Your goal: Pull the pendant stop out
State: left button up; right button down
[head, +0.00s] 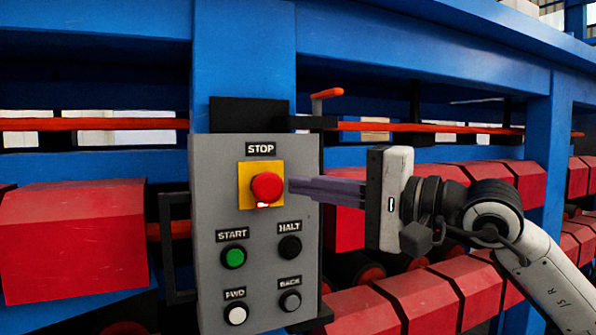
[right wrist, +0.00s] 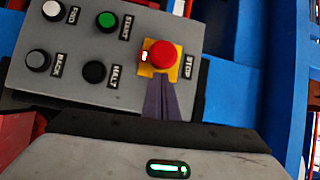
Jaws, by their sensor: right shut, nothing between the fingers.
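The pendant is a grey control box (head: 208,270) with a red mushroom stop button (head: 267,187) on a yellow square plate (head: 246,198), under the label STOP. My right gripper (head: 292,185) comes in from the right, its fingers shut and empty, with the tips just right of the red button. In the right wrist view the closed fingers (right wrist: 161,100) point at the red button (right wrist: 162,54), tips close to its edge at the yellow plate (right wrist: 146,69). Whether they touch it I cannot tell. My left gripper is out of view.

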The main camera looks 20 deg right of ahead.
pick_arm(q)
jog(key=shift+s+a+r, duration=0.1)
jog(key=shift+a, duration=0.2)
pick_arm(e)
jog(key=shift+x, duration=1)
